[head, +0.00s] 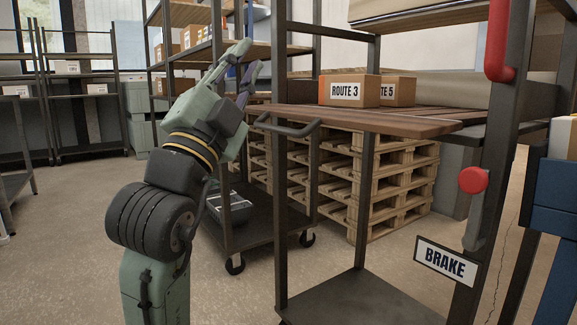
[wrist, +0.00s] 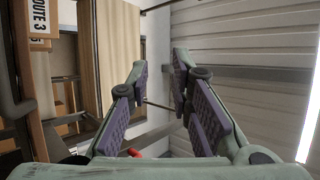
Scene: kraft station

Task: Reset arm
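My gripper (head: 240,72) is raised at the end of my bent arm, left of the cart shelf in the head view. In the wrist view, my gripper (wrist: 158,75) has its two purple-padded fingers apart with nothing between them. The fingers point up toward the ceiling and wall. No object touches the fingers in either view.
A cart's wooden shelf (head: 380,121) holds the ROUTE 3 box (head: 349,91) and the ROUTE 5 box (head: 397,91), right of my gripper. A dark handle (head: 290,128) juts toward my arm. Stacked pallets (head: 395,185) stand behind. Floor (head: 60,230) at left is open.

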